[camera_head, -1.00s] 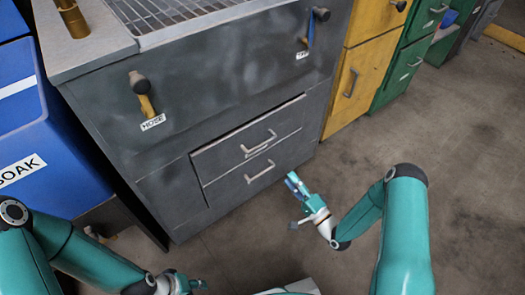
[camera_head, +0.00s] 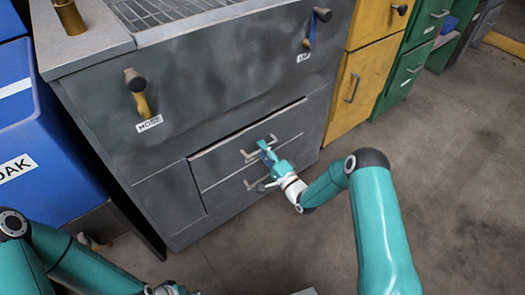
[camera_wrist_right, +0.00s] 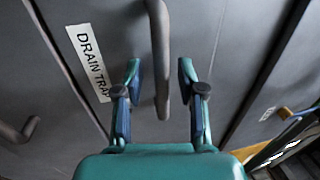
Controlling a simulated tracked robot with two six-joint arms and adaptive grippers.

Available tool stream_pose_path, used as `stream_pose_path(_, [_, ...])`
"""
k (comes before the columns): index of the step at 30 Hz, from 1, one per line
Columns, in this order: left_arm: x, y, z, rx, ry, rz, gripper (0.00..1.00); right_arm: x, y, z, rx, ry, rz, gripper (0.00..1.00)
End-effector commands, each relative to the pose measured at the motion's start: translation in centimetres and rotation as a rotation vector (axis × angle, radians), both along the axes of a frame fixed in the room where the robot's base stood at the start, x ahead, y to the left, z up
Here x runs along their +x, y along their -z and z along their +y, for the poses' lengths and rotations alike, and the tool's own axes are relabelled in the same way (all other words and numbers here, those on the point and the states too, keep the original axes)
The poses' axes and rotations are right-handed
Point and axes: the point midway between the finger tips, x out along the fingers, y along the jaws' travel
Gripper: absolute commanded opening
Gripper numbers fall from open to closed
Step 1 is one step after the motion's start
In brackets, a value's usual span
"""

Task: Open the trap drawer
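The trap drawer (camera_head: 224,154) is the upper of two grey drawers low in the dark cabinet, with a bar handle (camera_head: 250,153). In the right wrist view its label (camera_wrist_right: 88,60) reads "DRAIN TRAP", beside the handle (camera_wrist_right: 158,45). My right gripper (camera_head: 264,148) is at this handle. In the wrist view the right gripper (camera_wrist_right: 160,75) is open, one finger on each side of the bar, with gaps showing. A dark gap runs along the drawer's top edge. My left gripper (camera_head: 174,290) is at the bottom edge, mostly cut off.
The lower drawer's handle (camera_head: 251,184) is just below. Knobs (camera_head: 136,80) and (camera_head: 322,15) stick out of the panel above. A blue bin (camera_head: 45,130) stands at left, a yellow cabinet (camera_head: 352,85) at right. The floor (camera_head: 455,150) at right is clear.

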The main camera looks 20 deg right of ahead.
Motion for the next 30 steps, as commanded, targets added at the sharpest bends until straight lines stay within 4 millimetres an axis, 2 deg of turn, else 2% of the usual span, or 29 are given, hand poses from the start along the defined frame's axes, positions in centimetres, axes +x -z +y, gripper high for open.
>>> stream_pose_path(9, [-0.01,0.04,-0.01,0.000,0.000,0.000,0.40,0.26,-0.09,0.10,0.000,0.000,0.000,0.39])
stream_pose_path(16, [0.00,0.04,0.00,0.000,0.000,0.000,0.40,0.24,-0.07,0.11,0.000,0.000,0.000,0.01])
stream_pose_path(30, [0.00,0.13,0.00,0.000,0.000,0.000,0.40,0.19,0.12,0.07,-0.001,-0.001,0.004,0.00])
